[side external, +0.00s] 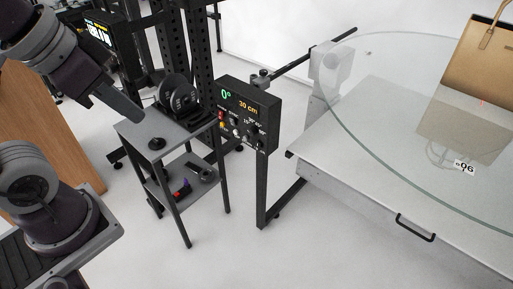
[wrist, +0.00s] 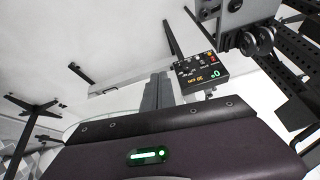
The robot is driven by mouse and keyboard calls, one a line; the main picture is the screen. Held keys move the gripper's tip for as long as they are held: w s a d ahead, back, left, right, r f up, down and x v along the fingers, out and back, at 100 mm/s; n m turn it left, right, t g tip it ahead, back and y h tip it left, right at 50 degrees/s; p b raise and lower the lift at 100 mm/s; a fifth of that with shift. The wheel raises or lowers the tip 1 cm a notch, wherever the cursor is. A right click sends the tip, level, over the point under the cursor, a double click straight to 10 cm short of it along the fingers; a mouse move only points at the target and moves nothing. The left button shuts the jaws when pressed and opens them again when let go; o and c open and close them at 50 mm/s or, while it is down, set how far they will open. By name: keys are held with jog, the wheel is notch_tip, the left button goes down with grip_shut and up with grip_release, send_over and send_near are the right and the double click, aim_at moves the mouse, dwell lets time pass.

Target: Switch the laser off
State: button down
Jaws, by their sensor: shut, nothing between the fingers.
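The black control box (side external: 247,113) stands on a post left of the turntable. Its front has a green "0°" and a yellow "30 cm" readout, with small knobs and switches below and a red and a yellow part at the left edge. It also shows, turned over, in the wrist view (wrist: 203,70). I cannot tell which control is the laser's. A small red spot (side external: 481,102) shows on the tan handbag (side external: 479,62). My gripper (side external: 136,117) is shut and empty, left of the box and apart from it; its grey fingers also show in the wrist view (wrist: 157,90).
A grey side table (side external: 186,132) with black discs (side external: 178,95) stands between my gripper and the box. The glass turntable (side external: 400,120) fills the right. Black perforated posts (side external: 197,40) stand behind. The floor in front of the box is clear.

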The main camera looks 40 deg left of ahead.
aim_at(258, 146)
jog(key=w+a+f+m, duration=0.1)
jog(key=w+f+m, duration=0.2)
jog(key=w, duration=0.4)
jog(key=w+a+f+m+g, duration=0.1)
jog(key=w+a+f+m, duration=0.15)
jog(key=w, duration=0.45)
jog(key=w+a+f+m, duration=0.1)
jog(key=w+f+m, duration=0.3)
jog(key=w, duration=0.4)
jog(key=w+a+f+m, duration=0.1)
jog(key=w+f+m, duration=0.2)
jog(key=f, duration=0.7)
jog(key=w+a+f+m+g, duration=0.1)
jog(key=w+f+m, duration=0.3)
jog(key=f, duration=0.7)
jog(key=shift+w+a, duration=0.2)
jog(key=shift+w, duration=0.55)
jog(key=w+f, duration=0.6)
jog(key=f, duration=0.4)
jog(key=shift+w+f, duration=0.2)
jog(key=shift+w, duration=0.2)
